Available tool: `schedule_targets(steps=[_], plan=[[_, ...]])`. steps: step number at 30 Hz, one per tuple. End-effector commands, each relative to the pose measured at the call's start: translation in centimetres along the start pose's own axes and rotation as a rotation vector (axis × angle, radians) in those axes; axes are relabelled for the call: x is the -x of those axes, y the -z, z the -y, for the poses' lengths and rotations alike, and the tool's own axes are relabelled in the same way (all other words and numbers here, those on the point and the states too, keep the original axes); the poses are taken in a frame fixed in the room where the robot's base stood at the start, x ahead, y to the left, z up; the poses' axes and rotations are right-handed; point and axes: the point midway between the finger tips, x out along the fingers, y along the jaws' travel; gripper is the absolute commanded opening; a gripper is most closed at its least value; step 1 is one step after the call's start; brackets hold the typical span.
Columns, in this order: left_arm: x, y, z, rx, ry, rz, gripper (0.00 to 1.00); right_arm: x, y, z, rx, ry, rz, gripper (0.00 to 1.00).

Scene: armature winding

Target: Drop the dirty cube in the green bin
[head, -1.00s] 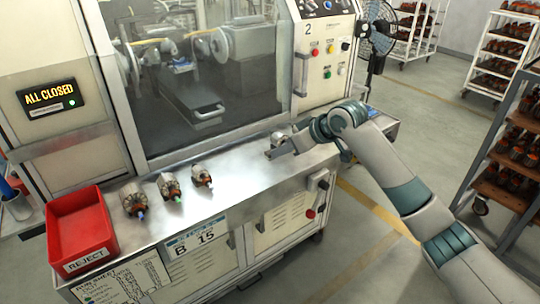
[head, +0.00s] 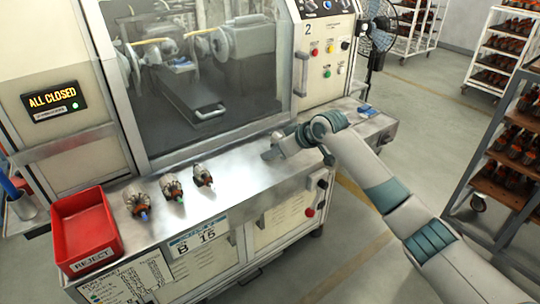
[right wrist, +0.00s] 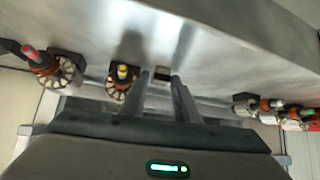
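I see no dirty cube and no green bin in either view. A red bin labelled REJECT (head: 88,257) stands at the left end of the steel bench. Three wound armatures with coloured tips lie on the bench: a blue-tipped one (head: 136,203), a green-tipped one (head: 172,188) and another (head: 203,176). My right gripper (head: 270,154) is low over the bench, right of them. In the right wrist view its fingers (right wrist: 160,88) are apart, with a small dark block (right wrist: 160,73) showing in the gap beyond them. A yellow-tipped armature (right wrist: 122,76) is beside the fingers. My left gripper is out of view.
A winding machine with a closed glass door (head: 215,75) stands behind the bench. A red-tipped armature (right wrist: 48,68) is at the left in the right wrist view. Shelf racks (head: 505,45) stand at the right. Bare bench lies between armatures and right gripper.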

Motion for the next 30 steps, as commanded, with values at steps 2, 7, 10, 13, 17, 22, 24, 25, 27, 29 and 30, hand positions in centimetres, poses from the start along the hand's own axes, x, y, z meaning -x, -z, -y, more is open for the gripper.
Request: schedule_targets(steps=[2,7,10,13,17,22,24,25,27,29,30], plan=[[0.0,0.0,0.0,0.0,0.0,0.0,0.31,0.0,0.0,0.0,0.0,0.0,0.0,0.11],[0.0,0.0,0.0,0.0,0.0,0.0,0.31,0.0,0.0,0.0,0.0,0.0,0.0,0.0],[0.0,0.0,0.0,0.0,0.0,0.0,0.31,0.0,0.0,0.0,0.0,0.0,0.0,0.0],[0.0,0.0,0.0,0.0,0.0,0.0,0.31,0.0,0.0,0.0,0.0,0.0,0.0,0.0],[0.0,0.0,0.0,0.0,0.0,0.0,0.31,0.0,0.0,0.0,0.0,0.0,0.0,0.0],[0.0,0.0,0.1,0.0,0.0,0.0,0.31,0.0,0.0,0.0,0.0,0.0,0.0,0.0],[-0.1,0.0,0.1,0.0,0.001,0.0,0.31,0.1,0.1,0.0,0.0,-0.001,-0.001,0.0],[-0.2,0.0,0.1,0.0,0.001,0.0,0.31,0.2,0.2,-0.1,0.0,-0.001,-0.001,0.0],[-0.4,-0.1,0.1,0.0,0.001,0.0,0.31,0.4,0.5,-0.1,0.001,-0.001,-0.001,0.0],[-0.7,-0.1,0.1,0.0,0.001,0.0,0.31,0.7,0.8,-0.1,0.0,-0.001,-0.001,0.0],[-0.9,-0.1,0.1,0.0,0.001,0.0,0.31,1.0,1.1,-0.1,0.0,-0.001,-0.002,0.0]])
